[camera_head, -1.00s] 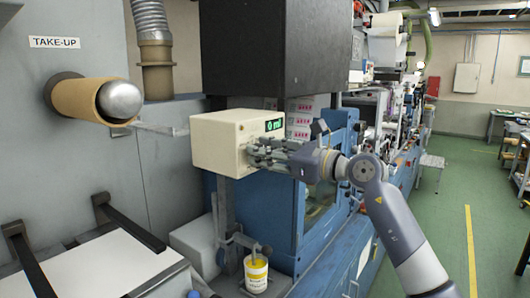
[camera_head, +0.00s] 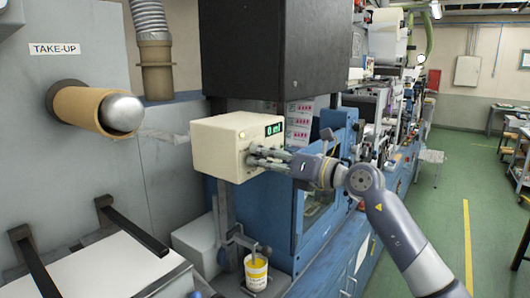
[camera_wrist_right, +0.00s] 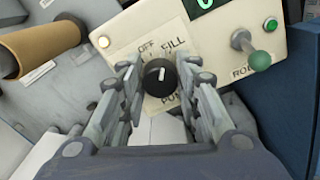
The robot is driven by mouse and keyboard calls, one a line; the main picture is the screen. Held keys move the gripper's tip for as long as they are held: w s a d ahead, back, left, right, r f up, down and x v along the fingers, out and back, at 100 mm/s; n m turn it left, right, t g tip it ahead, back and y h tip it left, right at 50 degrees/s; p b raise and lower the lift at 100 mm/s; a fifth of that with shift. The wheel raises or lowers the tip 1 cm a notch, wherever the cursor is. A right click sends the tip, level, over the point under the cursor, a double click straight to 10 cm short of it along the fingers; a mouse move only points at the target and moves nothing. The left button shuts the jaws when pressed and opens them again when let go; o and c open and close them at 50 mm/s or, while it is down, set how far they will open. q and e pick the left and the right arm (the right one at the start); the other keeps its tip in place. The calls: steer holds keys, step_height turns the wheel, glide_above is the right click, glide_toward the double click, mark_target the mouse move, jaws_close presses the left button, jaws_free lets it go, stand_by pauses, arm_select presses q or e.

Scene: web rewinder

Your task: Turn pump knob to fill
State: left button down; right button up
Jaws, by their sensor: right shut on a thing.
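The pump is a cream box (camera_head: 222,150) on a stand, with a green display (camera_head: 274,129) that reads 0 ml. Its black pump knob (camera_wrist_right: 160,77) has a white mark and sits on a plate lettered OFF, FILL and a partly hidden PU... word. The mark points up, roughly between OFF and FILL. My right gripper (camera_head: 254,156) is at the box's front; in the wrist view its fingers (camera_wrist_right: 158,72) stand on both sides of the knob and are shut on it. In the head view the knob is hidden by the fingers. My left gripper is not in view.
A lever with a green ball (camera_wrist_right: 260,61) and a green button (camera_wrist_right: 270,24) are on the same panel, right of the knob. A yellow-white cup (camera_head: 256,273) stands below the box. A take-up core (camera_head: 85,107) is at the left.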

steer(key=shift+r+m+p, duration=0.2)
steer(key=shift+m+p, duration=0.15)
steer(key=shift+m, duration=0.25)
steer(key=shift+d, duration=0.1)
steer(key=o, duration=0.9)
steer(key=shift+o, duration=0.8)
steer(key=shift+w+f, duration=0.1)
steer(key=shift+f, duration=0.05)
steer(key=v, duration=1.2)
